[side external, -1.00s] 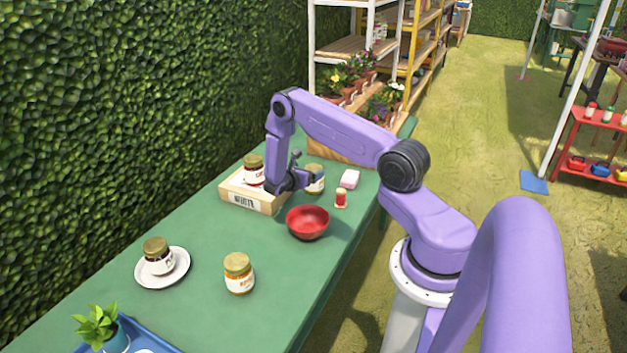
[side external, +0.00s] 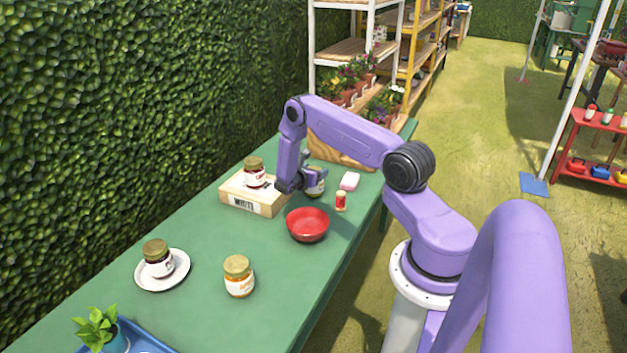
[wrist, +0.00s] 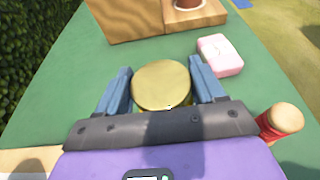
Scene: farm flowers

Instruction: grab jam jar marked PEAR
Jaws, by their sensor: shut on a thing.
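A jam jar (side external: 316,185) with a white label stands on the far part of the green table, partly hidden by my gripper in the side view; its label cannot be read. In the wrist view its round gold lid (wrist: 162,85) sits between the two blue fingers. My gripper (wrist: 163,88) is shut on this jar. Other jars are a dark one on the wooden box (side external: 245,203), a dark jar (side external: 158,260) on a white plate (side external: 178,279), and an orange jar (side external: 239,278) on the table.
A red bowl (side external: 307,225) stands in front of my gripper. A blue tray (side external: 150,342) with a plant is at the near end. The table's middle left is clear.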

